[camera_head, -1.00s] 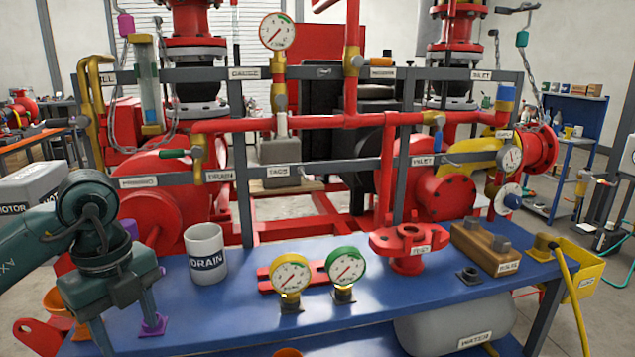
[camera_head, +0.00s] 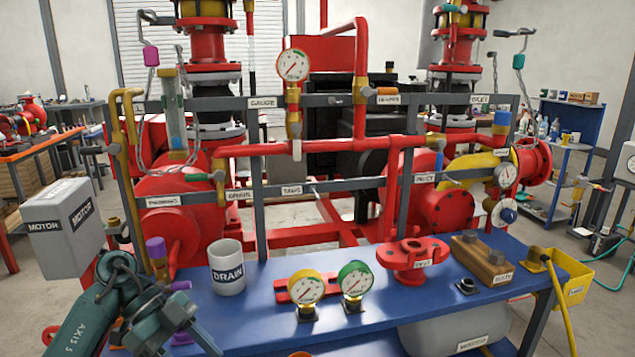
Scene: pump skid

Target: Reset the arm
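My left arm comes in at the lower left, and its teal gripper (camera_head: 160,338) is low at the left end of the blue bench (camera_head: 245,318). Its fingers look spread apart with nothing seen between them; the tips run near the bottom edge and are partly hidden. The white DRAIN mug (camera_head: 227,268) stands upright to the right, apart from the gripper. My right gripper is not in view.
Two gauges, yellow-rimmed (camera_head: 306,287) and green-rimmed (camera_head: 355,280), stand mid-bench. A red flanged fitting (camera_head: 412,257), a wooden block (camera_head: 482,260) and a yellow bin (camera_head: 570,278) are at the right. The red pump skid's grey frame (camera_head: 262,205) rises behind. A grey MOTOR box (camera_head: 66,231) is at the left.

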